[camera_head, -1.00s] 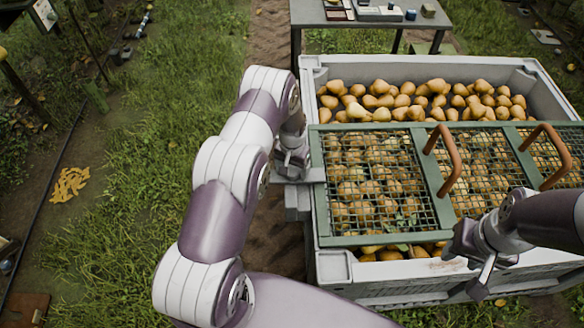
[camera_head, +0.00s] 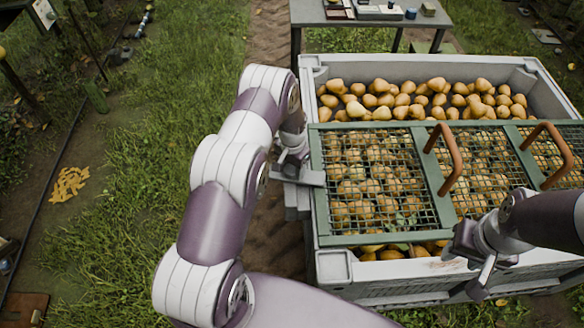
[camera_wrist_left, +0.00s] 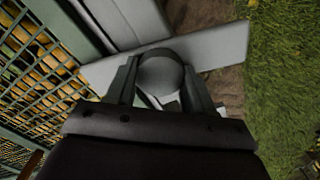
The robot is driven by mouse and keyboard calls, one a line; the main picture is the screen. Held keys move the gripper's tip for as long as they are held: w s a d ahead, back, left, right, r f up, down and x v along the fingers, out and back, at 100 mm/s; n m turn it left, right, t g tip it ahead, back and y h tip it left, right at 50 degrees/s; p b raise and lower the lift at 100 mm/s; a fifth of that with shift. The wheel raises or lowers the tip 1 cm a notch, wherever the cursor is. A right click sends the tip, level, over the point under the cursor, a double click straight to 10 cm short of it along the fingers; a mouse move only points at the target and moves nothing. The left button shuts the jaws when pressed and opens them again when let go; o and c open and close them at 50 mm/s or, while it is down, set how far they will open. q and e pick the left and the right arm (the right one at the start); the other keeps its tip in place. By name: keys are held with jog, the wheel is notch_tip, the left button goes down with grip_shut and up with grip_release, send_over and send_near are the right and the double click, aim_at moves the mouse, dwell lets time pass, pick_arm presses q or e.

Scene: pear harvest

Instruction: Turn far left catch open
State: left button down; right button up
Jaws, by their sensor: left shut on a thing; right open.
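The far left catch (camera_head: 312,177) is a flat grey bar at the left side of the crate, by the green mesh lid (camera_head: 318,200). In the left wrist view the catch (camera_wrist_left: 222,52) lies across the crate edge, with one end toward the lid and the other over the ground. My left gripper (camera_head: 291,165) is at the catch, its fingers partly hidden by the wrist. In the left wrist view my left gripper (camera_wrist_left: 160,85) is shut on the catch's round knob (camera_wrist_left: 160,70). My right gripper (camera_head: 487,270) is open at the crate's front edge.
The grey crate (camera_head: 545,78) is full of pears (camera_head: 380,100); the lid covers its nearer part and has brown handles (camera_head: 452,170). A grey table (camera_head: 350,18) stands behind. Grass (camera_head: 180,90) lies open to the left.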

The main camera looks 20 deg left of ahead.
pick_arm(q)
jog(key=m+b, duration=0.1)
jog(key=m, duration=0.2)
jog(key=shift+f+m, duration=0.1)
jog(key=shift+m, duration=0.2)
jog(key=m, duration=0.3)
jog(key=shift+m+b, duration=0.3)
jog(key=shift+b, duration=0.05)
jog(key=m, duration=0.4)
jog(key=shift+b, duration=0.35)
jog(key=shift+m, duration=2.1)
jog(key=shift+c, duration=2.1)
grip_release()
